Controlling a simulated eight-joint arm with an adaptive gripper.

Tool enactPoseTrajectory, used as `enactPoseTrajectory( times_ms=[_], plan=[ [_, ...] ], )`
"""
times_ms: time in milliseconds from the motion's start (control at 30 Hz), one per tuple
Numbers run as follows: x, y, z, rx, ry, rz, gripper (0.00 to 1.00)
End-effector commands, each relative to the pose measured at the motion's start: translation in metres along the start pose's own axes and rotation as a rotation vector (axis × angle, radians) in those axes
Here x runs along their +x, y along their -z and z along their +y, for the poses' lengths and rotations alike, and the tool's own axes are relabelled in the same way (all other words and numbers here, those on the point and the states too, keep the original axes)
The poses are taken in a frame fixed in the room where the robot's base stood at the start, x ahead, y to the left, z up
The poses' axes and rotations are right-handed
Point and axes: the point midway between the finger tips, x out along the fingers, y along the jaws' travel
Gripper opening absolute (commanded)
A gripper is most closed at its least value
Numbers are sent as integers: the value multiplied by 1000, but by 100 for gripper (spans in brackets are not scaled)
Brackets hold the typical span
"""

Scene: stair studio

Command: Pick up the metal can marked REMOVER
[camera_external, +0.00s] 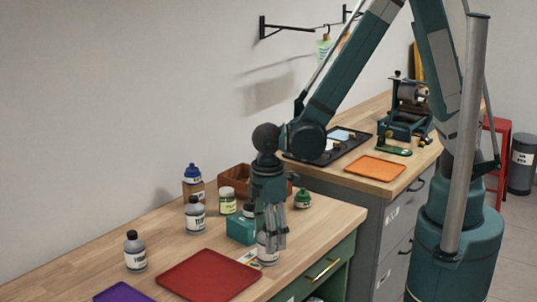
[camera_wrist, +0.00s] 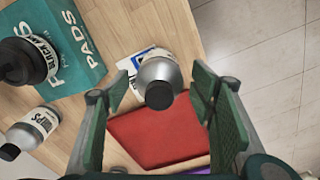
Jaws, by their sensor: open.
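A grey metallic can with a dark cap (camera_wrist: 158,78) lies in the wrist view between my fingertips, seen from above; its label is not readable. In the external view, a pale container (camera_external: 267,252) on the wooden bench behind my fingers looks like the same can, partly hidden. My gripper (camera_external: 274,243) points down over it. In the wrist view my gripper (camera_wrist: 163,92) is open, one finger on each side of the can. I cannot tell whether the fingers touch it. The word REMOVER is not legible on any container.
Other grey bottles stand at left (camera_external: 135,255) and behind (camera_external: 195,217). A red tray (camera_external: 207,277) lies in front. An orange tray (camera_external: 376,168) is on the farther cabinet.

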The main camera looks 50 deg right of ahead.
Motion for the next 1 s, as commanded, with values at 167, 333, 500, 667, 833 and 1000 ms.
enactPoseTrajectory(
  times_ms=[167, 333, 500, 667, 833, 1000],
  plan=[
    [17, 0, 1, 0, 0, 0, 55],
    [26, 0, 1, 0, 0, 0, 55],
    [28, 0, 1, 0, 0, 0, 55],
    [28, 0, 1, 0, 0, 0, 55],
    [28, 0, 1, 0, 0, 0, 55],
    [28, 0, 1, 0, 0, 0, 54]
  ],
)
